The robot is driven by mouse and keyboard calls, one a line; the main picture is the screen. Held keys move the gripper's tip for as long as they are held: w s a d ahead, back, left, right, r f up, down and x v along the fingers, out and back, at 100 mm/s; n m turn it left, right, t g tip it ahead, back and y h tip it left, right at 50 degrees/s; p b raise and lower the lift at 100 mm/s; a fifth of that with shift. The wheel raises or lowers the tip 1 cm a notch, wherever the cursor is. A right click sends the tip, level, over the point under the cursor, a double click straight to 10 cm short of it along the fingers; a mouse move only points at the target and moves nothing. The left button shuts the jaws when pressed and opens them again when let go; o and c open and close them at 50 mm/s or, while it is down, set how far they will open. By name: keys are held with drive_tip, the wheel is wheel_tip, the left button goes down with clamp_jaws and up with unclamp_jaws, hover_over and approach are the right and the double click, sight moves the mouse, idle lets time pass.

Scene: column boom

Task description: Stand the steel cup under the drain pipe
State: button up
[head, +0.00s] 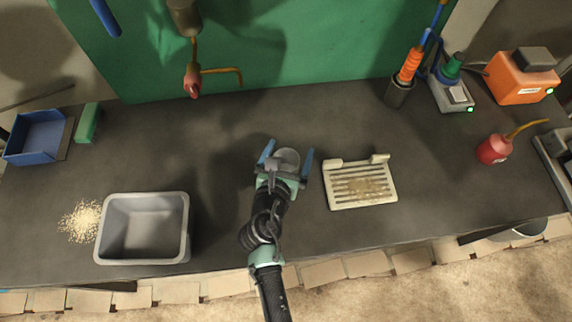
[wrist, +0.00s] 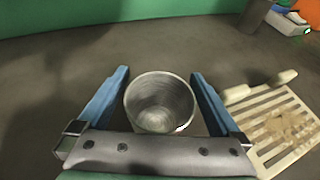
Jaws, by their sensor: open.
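The steel cup (head: 289,158) stands upright on the dark bench, its mouth facing up. My gripper (head: 286,160) is open around it, with one blue finger on each side. In the wrist view the cup (wrist: 160,103) sits between the fingers (wrist: 160,85), with a gap visible on both sides, and looks empty. A thin brass pipe with a red part (head: 192,80) hangs below a dull cylinder (head: 184,17) at the green back panel, up and left of the cup. A bent brass tube (head: 223,72) juts right from it. I cannot tell for certain that this is the drain pipe.
A cream slatted tray (head: 337,198) lies close to the right of my gripper. A grey metal bin (head: 143,258) and spilled grains (head: 79,222) are at the front left. A soldering iron stand (head: 400,94) and a red oil can (head: 494,149) are at right. The bench's middle left is clear.

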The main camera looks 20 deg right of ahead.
drive_tip(key=shift+c, duration=0.3)
drive_tip(key=c, duration=1.5)
